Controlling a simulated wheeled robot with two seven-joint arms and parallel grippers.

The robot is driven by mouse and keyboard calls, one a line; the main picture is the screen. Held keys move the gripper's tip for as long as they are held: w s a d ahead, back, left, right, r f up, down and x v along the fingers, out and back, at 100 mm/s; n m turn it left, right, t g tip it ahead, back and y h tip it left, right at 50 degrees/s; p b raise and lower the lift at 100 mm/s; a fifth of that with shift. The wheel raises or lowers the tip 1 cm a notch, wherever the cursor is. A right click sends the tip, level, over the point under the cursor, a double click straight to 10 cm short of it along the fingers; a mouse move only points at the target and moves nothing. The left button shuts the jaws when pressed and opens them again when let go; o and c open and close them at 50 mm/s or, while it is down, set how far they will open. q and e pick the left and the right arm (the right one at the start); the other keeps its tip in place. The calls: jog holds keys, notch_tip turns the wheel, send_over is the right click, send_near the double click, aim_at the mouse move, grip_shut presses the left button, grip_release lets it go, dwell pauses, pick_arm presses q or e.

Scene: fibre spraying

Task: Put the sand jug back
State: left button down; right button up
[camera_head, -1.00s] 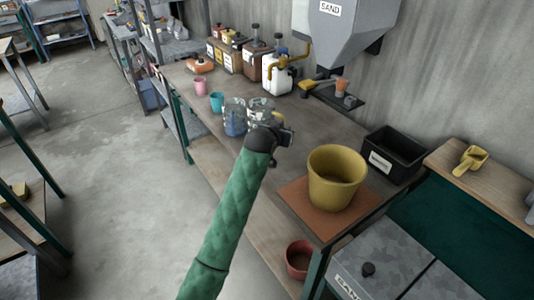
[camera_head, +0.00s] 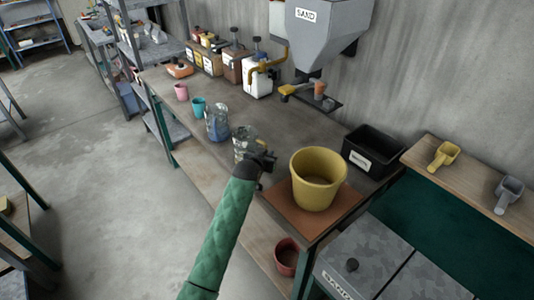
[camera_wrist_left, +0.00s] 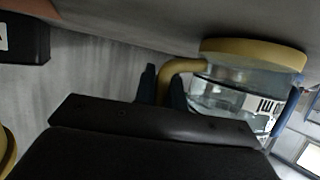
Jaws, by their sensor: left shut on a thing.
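A clear jug (camera_head: 245,140) with a pale label is at the front part of the bench in the head view. My left gripper (camera_head: 266,160) is at its near right side. In the left wrist view the same jug (camera_wrist_left: 240,90) has a yellow band and a yellow handle, and my left gripper (camera_wrist_left: 163,84) is shut on the handle. The label's text is cut off. I cannot tell whether the jug touches the bench. A second clear jug (camera_head: 217,122) with a bluish look stands to its left, apart from it. My right gripper is not in view.
A yellow pot (camera_head: 318,178) stands on a brown board to the right of the jug. Behind are a black bin (camera_head: 374,150) and a grey SAND hopper (camera_head: 322,35). A teal cup (camera_head: 198,107) and pink cup (camera_head: 181,92) stand left. The bench middle (camera_head: 285,125) is clear.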

pick_arm(q)
jog(key=shift+f, duration=0.15)
jog(key=c, duration=1.5)
grip_release()
jog(key=shift+o, duration=0.2)
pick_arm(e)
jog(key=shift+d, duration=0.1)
pick_arm(q)
jog(key=shift+s, duration=0.1)
